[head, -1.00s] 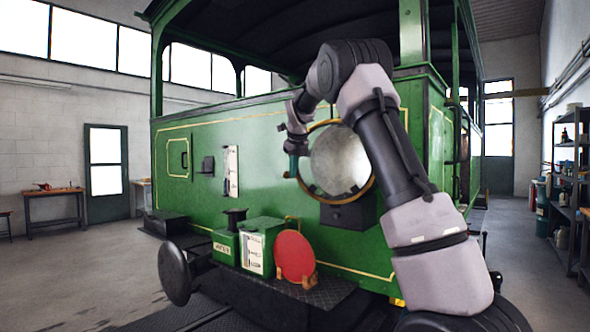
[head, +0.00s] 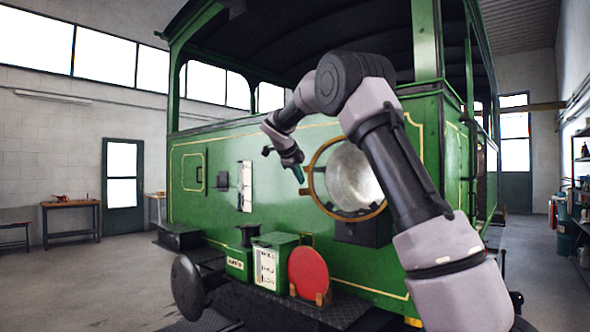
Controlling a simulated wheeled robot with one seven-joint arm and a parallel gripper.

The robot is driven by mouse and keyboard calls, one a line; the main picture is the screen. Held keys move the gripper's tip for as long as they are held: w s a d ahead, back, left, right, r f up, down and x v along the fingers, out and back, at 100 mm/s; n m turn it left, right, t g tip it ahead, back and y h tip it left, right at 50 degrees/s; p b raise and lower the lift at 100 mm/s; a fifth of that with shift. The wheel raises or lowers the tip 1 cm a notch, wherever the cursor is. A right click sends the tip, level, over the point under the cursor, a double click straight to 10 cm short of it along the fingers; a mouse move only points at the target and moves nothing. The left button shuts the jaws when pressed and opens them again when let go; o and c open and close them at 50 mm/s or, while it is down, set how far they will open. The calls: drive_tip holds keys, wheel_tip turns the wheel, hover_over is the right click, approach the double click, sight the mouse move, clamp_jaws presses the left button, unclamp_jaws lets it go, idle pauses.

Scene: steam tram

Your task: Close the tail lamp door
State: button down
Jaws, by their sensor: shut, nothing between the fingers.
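The tail lamp on the green tram end has a round brass-rimmed door (head: 316,190) around a silvery disc or bowl (head: 350,178). A small brass tab sticks out from the rim's left side. I cannot tell from this view how far the door stands from the lamp body. My gripper (head: 299,174) is shut and empty, tilted downward just left of the rim and above the tab. I cannot tell whether it touches the rim. My arm hides the right part of the lamp.
A red disc (head: 308,272) in a wooden stand, a green box (head: 274,262) with a white label and a smaller green box (head: 239,263) stand on the dark ledge below. A round buffer (head: 187,287) juts out at left. A white panel (head: 245,186) is on the tram's side.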

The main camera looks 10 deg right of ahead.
drive_tip(key=w+d, duration=0.1)
drive_tip(key=w+d+f, duration=0.1)
drive_tip(key=w, duration=0.1)
drive_tip(key=w+d, duration=0.1)
drive_tip(key=shift+w+d+f, duration=0.2)
drive_tip(key=shift+w+f, duration=0.1)
drive_tip(key=shift+d, duration=0.2)
idle(1.1)
drive_tip(key=shift+s+r, duration=0.1)
